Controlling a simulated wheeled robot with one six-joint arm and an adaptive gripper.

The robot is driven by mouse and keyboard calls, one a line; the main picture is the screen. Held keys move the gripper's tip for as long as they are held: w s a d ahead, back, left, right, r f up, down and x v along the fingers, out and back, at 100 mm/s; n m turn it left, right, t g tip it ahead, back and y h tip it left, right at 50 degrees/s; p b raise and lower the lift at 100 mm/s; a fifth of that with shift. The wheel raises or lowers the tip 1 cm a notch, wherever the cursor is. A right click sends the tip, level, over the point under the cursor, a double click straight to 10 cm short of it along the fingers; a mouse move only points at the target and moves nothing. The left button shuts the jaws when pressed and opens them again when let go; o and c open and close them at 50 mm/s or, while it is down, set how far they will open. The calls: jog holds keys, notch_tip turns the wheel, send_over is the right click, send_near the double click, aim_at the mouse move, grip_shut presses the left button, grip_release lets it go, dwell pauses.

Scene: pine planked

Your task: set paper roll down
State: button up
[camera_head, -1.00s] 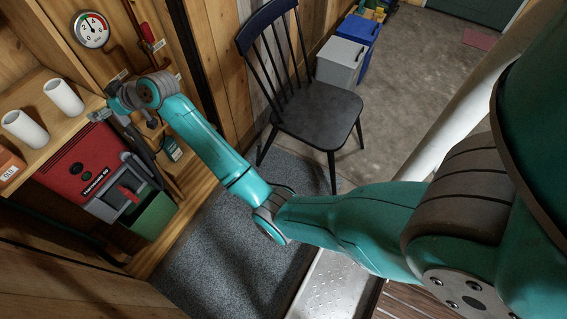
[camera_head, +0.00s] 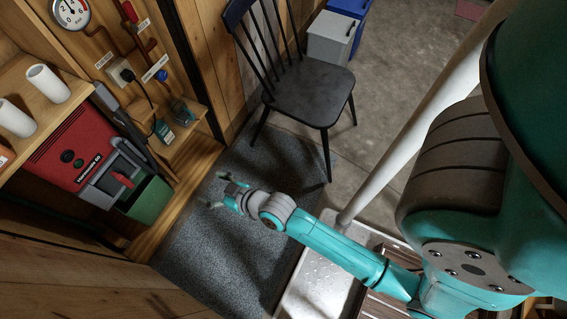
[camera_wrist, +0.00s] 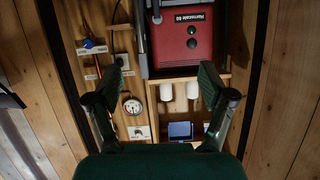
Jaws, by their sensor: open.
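Two white paper rolls stand upright on the wooden shelf (camera_head: 70,107) at the left: one nearer the back (camera_head: 48,83) and one nearer the front (camera_head: 15,118). I cannot tell which is the task's roll. Both also show, small, between my fingers in the wrist view (camera_wrist: 165,92) (camera_wrist: 193,90). My gripper (camera_head: 216,191) is open and empty, above the grey mat, well to the right of the shelf and apart from both rolls. Its spread fingers also frame the wrist view.
A red machine (camera_head: 75,148) sits below the shelf, with a green bin (camera_head: 148,199) beside it. A pressure gauge (camera_head: 71,13) and pipes are on the wall. A black chair (camera_head: 308,95) stands at the back on the grey mat (camera_head: 190,249). A white pole (camera_head: 400,130) stands right.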

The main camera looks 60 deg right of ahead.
jog(key=s+f+v, duration=0.1)
jog(key=f+v, duration=0.2)
jog(key=v, duration=1.3)
jog(key=s+a+r+t, duration=0.1)
jog(key=s+r, duration=1)
jog(key=s, duration=0.2)
jog(key=shift+a, duration=0.3)
